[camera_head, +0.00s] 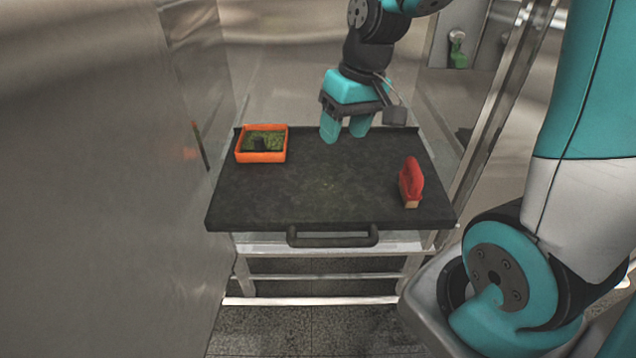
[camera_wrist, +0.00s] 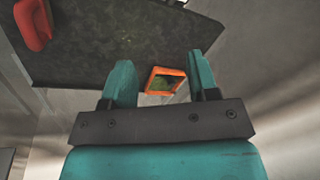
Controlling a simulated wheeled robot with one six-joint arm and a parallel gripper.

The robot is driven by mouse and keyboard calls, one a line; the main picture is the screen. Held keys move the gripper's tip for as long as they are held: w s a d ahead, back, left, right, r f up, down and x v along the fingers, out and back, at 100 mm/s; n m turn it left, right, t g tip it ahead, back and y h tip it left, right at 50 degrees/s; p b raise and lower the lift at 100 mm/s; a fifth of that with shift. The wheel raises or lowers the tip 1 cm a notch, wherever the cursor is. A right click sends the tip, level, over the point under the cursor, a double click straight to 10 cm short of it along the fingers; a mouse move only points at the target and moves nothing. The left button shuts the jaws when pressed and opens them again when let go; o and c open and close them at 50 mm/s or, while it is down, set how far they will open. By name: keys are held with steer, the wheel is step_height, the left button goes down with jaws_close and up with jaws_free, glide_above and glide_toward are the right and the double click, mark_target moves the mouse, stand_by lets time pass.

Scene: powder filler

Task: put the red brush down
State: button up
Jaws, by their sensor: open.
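The red brush (camera_head: 411,183) stands on the dark tray-like table top (camera_head: 320,205) at its right side, with its tan lower edge on the surface. It also shows at the upper left of the wrist view (camera_wrist: 33,24), partly cut off. My gripper (camera_head: 344,136) is open and empty above the back middle of the table. It is apart from the brush, to its left and farther back. In the wrist view both fingers of my gripper (camera_wrist: 160,80) stand wide apart with nothing held between them.
An orange square container (camera_head: 262,158) with green and dark contents sits at the back left of the table; it also shows in the wrist view (camera_wrist: 165,71). A handle (camera_head: 332,238) runs along the front edge. Metal walls flank the table. The table's middle is clear.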

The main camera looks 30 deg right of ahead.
steer(key=s+a+r+n+y, duration=0.1)
steer(key=s+a+r+n, duration=0.1)
steer(key=s+a, duration=0.5)
steer(key=s+a+r+n+g+y, duration=0.1)
steer(key=s+a+r+n, duration=0.2)
steer(key=s+a+n, duration=0.2)
steer(key=s+a, duration=0.3)
steer(key=shift+r, duration=0.2)
steer(key=shift+a, duration=0.1)
step_height(320, 180, down, 5)
steer(key=b, duration=0.5)
steer(key=shift+f, duration=0.1)
steer(key=shift+c, duration=0.2)
